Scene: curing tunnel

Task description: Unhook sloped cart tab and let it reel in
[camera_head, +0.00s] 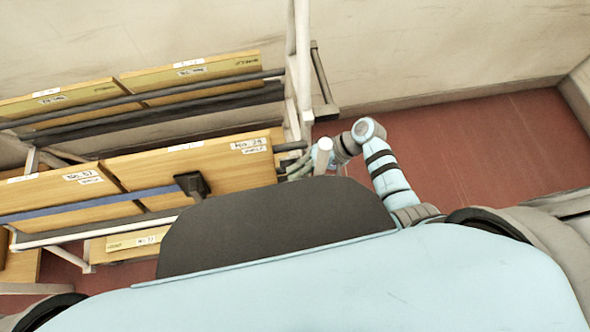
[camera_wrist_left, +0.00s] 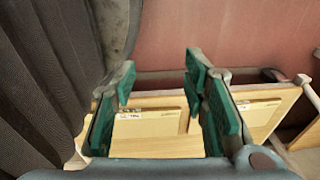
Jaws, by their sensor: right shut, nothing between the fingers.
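The sloped cart (camera_head: 70,240) is a white tubular frame with tilted wooden boards. In the head view a blue strap (camera_head: 95,204) runs along its lower shelf to a dark block (camera_head: 192,184); I cannot tell whether this block is the tab, or whether it is hooked. My right gripper (camera_head: 292,166) is shut and empty, beside the right end of the lower boards, close to the cart's post (camera_head: 323,152). My left gripper is hidden in the head view. In the left wrist view it (camera_wrist_left: 160,105) is open, its green pads wide apart, with boards (camera_wrist_left: 150,125) beyond them.
Dark bars (camera_head: 150,97) cross the upper boards. A dark upright piece (camera_head: 321,78) stands by the cart's right post. The wall (camera_head: 420,45) is behind the cart. Red floor (camera_head: 480,150) is clear at right. My own body fills the lower head view.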

